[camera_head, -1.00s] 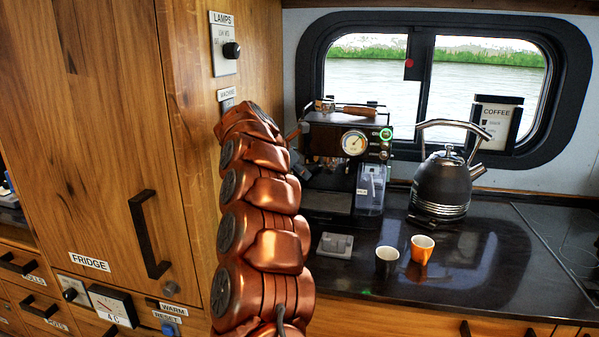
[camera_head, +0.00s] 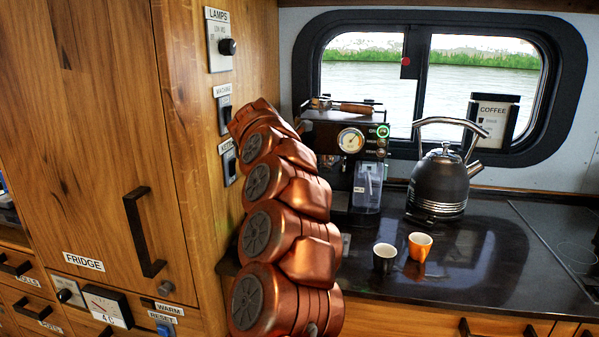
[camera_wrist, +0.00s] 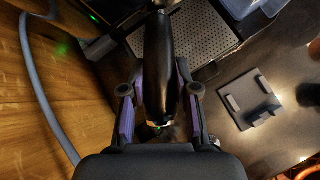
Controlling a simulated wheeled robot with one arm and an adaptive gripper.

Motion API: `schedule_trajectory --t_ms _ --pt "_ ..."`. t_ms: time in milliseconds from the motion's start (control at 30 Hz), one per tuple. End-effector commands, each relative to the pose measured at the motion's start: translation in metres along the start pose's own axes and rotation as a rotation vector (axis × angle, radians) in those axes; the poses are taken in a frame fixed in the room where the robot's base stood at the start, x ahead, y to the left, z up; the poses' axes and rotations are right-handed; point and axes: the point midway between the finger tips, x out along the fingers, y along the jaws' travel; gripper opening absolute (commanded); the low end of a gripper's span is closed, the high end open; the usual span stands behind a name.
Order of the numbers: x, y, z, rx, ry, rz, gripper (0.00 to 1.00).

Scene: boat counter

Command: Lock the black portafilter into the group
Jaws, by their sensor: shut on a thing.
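In the wrist view my gripper (camera_wrist: 160,115) is shut on the black handle of the portafilter (camera_wrist: 158,65), with a purple-padded finger on either side. The handle points up the picture, and the portafilter's head is cut off at the top edge. The coffee machine (camera_head: 345,135) stands on the counter by the window in the head view. Its perforated drip tray (camera_wrist: 190,35) lies below and right of the handle in the wrist view. My arm hides my gripper and the portafilter in the head view. I cannot see whether the portafilter touches the group.
A grey stand (camera_wrist: 250,102) lies on the counter right of my gripper. A grey cable (camera_wrist: 35,90) hangs along the wooden panel on the left. A black cup (camera_head: 385,257), an orange cup (camera_head: 419,246) and a kettle (camera_head: 438,185) stand right of my arm. A wooden-handled tool (camera_head: 352,107) lies on the machine.

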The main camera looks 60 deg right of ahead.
Motion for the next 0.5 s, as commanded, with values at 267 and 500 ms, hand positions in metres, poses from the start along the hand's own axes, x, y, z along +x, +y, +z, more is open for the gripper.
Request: schedule_trajectory --t_ms 267,500 --pt "-0.0014 -0.0072 0.0018 -0.042 0.011 0.046 0.0" --pt "-0.0012 -0.0071 0.0018 -0.044 0.011 0.047 0.0"
